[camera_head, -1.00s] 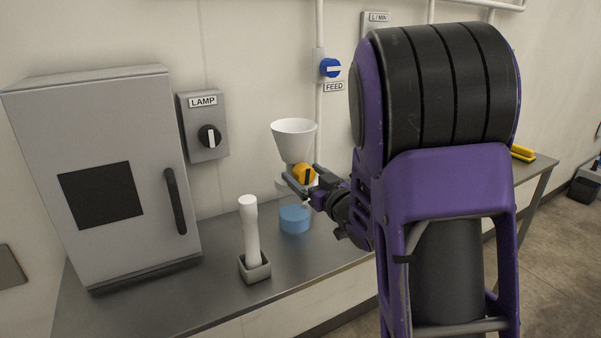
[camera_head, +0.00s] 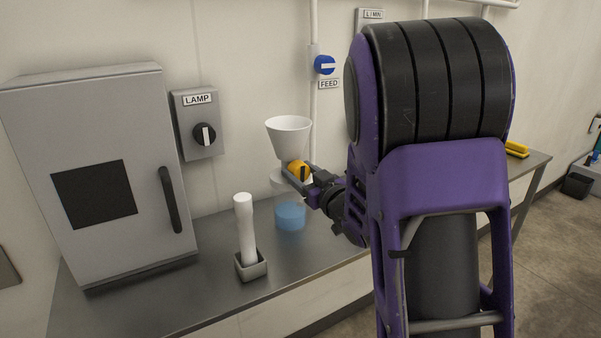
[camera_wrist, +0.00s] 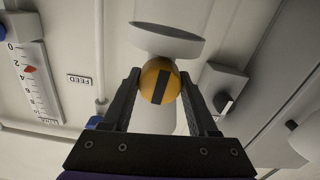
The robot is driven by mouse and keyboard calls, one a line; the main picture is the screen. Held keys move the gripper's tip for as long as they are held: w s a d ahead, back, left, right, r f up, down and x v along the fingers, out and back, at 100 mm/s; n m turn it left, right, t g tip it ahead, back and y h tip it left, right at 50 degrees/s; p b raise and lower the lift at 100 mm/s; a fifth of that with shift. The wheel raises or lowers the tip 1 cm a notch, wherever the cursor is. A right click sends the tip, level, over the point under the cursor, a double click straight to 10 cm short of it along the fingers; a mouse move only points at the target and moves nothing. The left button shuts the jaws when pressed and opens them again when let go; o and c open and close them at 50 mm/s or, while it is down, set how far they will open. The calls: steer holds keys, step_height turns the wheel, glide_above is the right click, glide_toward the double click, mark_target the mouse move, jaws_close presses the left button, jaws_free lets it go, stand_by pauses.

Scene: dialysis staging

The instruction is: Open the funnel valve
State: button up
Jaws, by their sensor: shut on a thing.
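The funnel (camera_head: 288,137) is a white cone above the bench in the head view. Its valve is a round orange-yellow knob (camera_head: 299,170) with a black bar across it, just below the cone. In the wrist view the knob (camera_wrist: 160,81) sits between my two fingers, its black bar slightly tilted from the picture's vertical. My gripper (camera_wrist: 158,88) is shut on the knob, one finger on each side. It also shows in the head view (camera_head: 303,176), where it partly hides the knob and the funnel's lower part.
A blue cup (camera_head: 290,216) stands on the bench below the funnel. A white rod in a grey holder (camera_head: 252,266) stands to its left. A grey cabinet (camera_head: 100,180), the LAMP switch (camera_head: 204,135) and the blue FEED knob (camera_head: 324,65) are nearby.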

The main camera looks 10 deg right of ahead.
steer(key=shift+n, duration=0.4)
steer(key=o, duration=1.4)
steer(key=shift+c, duration=0.2)
